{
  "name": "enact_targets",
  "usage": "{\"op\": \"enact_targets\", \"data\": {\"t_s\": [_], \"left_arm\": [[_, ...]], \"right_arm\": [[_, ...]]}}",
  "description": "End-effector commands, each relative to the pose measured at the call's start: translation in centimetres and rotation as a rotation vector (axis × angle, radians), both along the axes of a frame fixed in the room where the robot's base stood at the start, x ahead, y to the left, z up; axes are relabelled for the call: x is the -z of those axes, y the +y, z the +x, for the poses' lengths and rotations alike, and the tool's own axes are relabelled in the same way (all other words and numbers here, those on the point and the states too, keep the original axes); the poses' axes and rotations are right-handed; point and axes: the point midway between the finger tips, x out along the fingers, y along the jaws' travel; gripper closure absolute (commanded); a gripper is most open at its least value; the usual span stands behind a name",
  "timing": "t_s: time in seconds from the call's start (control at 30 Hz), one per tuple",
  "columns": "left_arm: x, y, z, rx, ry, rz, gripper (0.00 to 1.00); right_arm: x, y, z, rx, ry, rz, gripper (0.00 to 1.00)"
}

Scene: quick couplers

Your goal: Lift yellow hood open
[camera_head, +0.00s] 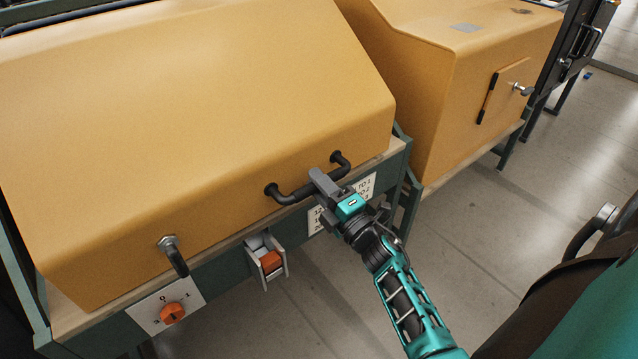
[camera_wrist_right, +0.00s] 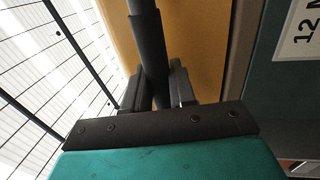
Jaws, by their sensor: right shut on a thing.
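The yellow hood (camera_head: 190,110) is a large box-like cover on a green frame, and its lower front edge rests close to the bench edge. A black bar handle (camera_head: 292,196) sits on its front face at the lower right. My right gripper (camera_head: 325,185) is shut on this handle. In the right wrist view the black handle (camera_wrist_right: 152,60) runs between the two fingers (camera_wrist_right: 160,88), with the yellow hood (camera_wrist_right: 190,40) behind it. A black latch lever (camera_head: 175,256) with a metal base is on the hood's lower left. My left gripper is not in view.
A second yellow housing (camera_head: 440,90) with a small door (camera_head: 503,92) stands at the right. Below the hood are an orange knob (camera_head: 172,313) on a white plate and an orange block (camera_head: 270,261) in a grey holder. Open floor (camera_head: 480,250) lies at the right.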

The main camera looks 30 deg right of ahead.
Motion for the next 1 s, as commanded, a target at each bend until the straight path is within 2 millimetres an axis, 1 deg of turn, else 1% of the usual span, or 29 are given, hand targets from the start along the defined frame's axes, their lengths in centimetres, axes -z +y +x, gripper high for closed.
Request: {"op": "enact_targets", "data": {"t_s": [0.37,0.47,0.53,0.67,0.77,0.87,1.0], "left_arm": [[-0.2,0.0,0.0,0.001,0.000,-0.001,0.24],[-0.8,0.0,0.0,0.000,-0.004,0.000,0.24],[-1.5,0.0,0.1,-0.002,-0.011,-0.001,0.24],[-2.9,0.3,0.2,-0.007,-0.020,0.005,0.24],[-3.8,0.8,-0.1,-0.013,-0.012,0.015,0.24],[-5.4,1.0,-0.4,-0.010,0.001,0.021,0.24],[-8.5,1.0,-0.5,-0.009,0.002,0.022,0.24]], "right_arm": [[-0.3,0.0,0.1,0.000,-0.001,-0.001,1.00],[-1.0,0.0,0.1,0.000,-0.002,-0.001,1.00],[-1.8,0.0,0.2,0.000,-0.004,-0.001,1.00],[-4.1,0.0,0.6,-0.001,-0.006,-0.002,1.00],[-6.5,0.0,1.0,-0.002,-0.007,-0.002,1.00],[-9.1,0.1,1.6,-0.001,-0.006,-0.002,1.00],[-13.1,0.2,2.9,-0.001,-0.008,-0.003,1.00]]}}
